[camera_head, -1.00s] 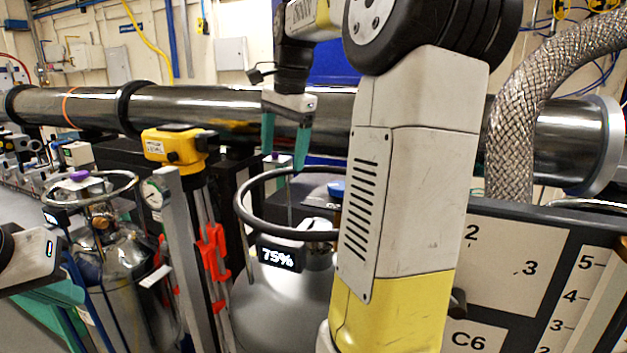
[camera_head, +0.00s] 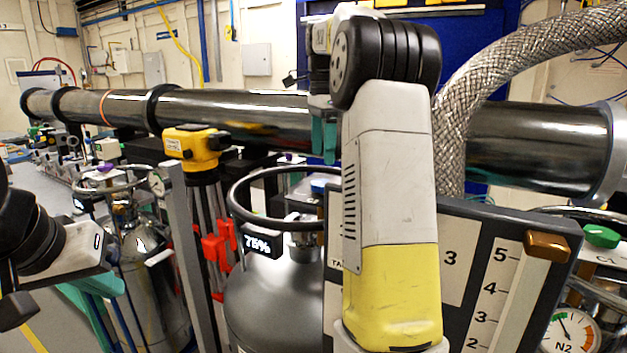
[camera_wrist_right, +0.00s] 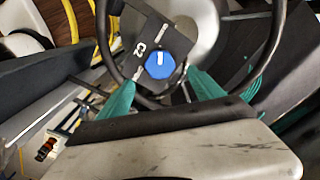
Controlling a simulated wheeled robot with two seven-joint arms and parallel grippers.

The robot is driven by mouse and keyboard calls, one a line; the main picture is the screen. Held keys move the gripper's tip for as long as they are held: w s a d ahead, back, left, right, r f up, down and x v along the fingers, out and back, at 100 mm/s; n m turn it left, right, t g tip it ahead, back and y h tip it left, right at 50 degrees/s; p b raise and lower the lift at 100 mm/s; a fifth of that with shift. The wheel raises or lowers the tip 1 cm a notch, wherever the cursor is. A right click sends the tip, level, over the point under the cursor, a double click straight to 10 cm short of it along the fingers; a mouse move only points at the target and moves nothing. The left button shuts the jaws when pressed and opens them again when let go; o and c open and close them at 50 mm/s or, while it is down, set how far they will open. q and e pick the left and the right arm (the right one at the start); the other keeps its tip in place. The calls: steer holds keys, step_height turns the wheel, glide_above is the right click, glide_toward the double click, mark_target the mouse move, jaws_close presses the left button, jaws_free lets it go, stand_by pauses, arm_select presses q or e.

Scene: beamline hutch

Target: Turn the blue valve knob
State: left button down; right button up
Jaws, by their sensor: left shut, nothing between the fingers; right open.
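The blue valve knob (camera_head: 322,183) shows in the head view at the dewar's ring, partly hidden by my right arm. My left gripper (camera_head: 98,300) is shut and empty at lower left, beside another cylinder.
The dewar's dark ring handle (camera_head: 240,210) circles the knob area. A 75% display (camera_head: 262,243) hangs on it. A long dark pipe (camera_head: 245,112) runs behind. A numbered panel (camera_head: 515,270) and an N2 gauge (camera_head: 572,330) stand at right. A yellow instrument (camera_head: 192,145) is on the left.

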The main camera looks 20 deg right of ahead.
mark_target(322, 182)
step_height(322, 182, down, 8)
steer(key=shift+r, duration=0.15)
stand_by(0.3)
steer(key=c, duration=1.4)
